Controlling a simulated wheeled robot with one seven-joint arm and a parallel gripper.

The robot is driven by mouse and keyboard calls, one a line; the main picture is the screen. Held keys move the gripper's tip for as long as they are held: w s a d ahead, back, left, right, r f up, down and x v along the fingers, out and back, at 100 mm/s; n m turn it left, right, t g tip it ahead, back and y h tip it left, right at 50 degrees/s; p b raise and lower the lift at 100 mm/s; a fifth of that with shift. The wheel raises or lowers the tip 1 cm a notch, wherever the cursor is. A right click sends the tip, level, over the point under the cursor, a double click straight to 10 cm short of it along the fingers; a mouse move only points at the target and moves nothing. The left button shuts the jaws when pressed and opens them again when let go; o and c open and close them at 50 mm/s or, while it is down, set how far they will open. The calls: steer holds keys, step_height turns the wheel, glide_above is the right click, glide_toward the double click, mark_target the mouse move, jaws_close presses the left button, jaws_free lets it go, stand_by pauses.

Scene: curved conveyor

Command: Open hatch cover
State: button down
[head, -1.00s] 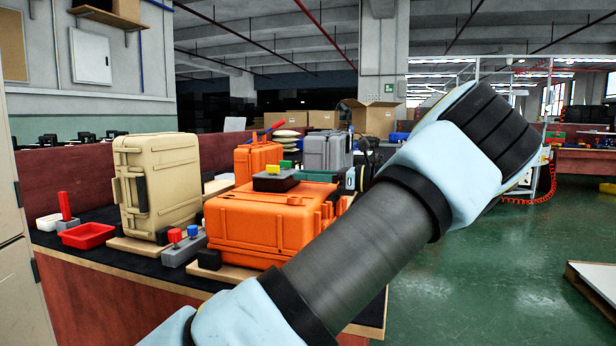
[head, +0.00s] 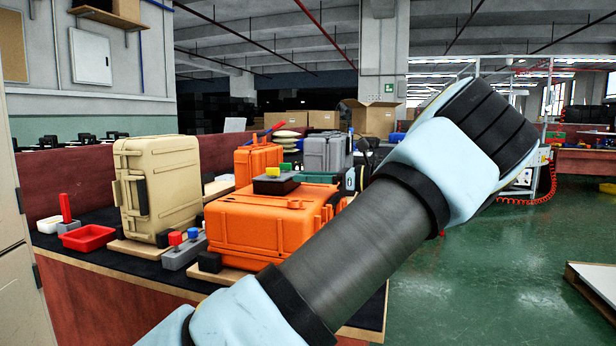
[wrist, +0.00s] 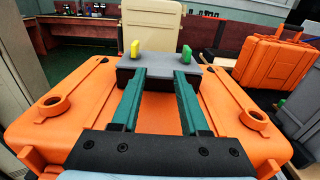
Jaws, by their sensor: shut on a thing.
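A large orange hard case (head: 255,228) lies flat on the black-topped bench. No separate hatch cover is clearly recognisable; the case's broad orange top (wrist: 90,95) fills the wrist view and looks closed. A grey-and-black block (head: 272,186) with a yellow and a green tab is at the top of this case; whether it rests on it is unclear. My gripper (wrist: 164,74) reaches over the case with its two teal fingers parallel and a gap between them. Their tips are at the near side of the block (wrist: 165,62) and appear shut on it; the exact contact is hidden.
A beige upright case (head: 160,185) stands left of the orange one. Another orange case (head: 257,158) and a grey case (head: 325,150) stand behind. A red tray (head: 88,237) and a grey box with red and blue knobs (head: 184,250) sit at left.

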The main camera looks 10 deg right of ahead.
steer(key=r+h+p, duration=0.1)
steer(key=r+p, duration=0.1)
steer(key=p, duration=0.2)
steer(key=r+g+h+p, duration=0.1)
steer(key=r+p, duration=0.1)
steer(key=p, duration=0.2)
steer(key=shift+a+r+g, duration=0.1)
steer(key=shift+a+g, duration=0.1)
steer(key=shift+g, duration=0.1)
steer(key=r+h+p, duration=0.1)
steer(key=p, duration=0.2)
steer(key=a+r+g+h+p, duration=0.1)
steer(key=p, duration=0.1)
steer(key=w+r+h+p, duration=0.1)
steer(key=p, duration=0.2)
steer(key=shift+a+r+g+h+p, duration=0.25)
steer(key=shift+r+g+h+p, duration=0.05)
steer(key=shift+g+h, duration=0.1)
steer(key=w+a+r+g+h+p, duration=0.2)
steer(key=w+a+r+h+p, duration=0.2)
steer(key=a+p, duration=0.4)
steer(key=shift+w+a+r+g+h+p, duration=0.2)
steer(key=shift+w+a+g+h+p, duration=0.25)
steer(key=shift+p, duration=2.05)
steer(key=shift+d, duration=0.1)
steer(key=c, duration=0.7)
jaws_free()
steer(key=o, duration=0.3)
steer(key=shift+s+d, duration=0.1)
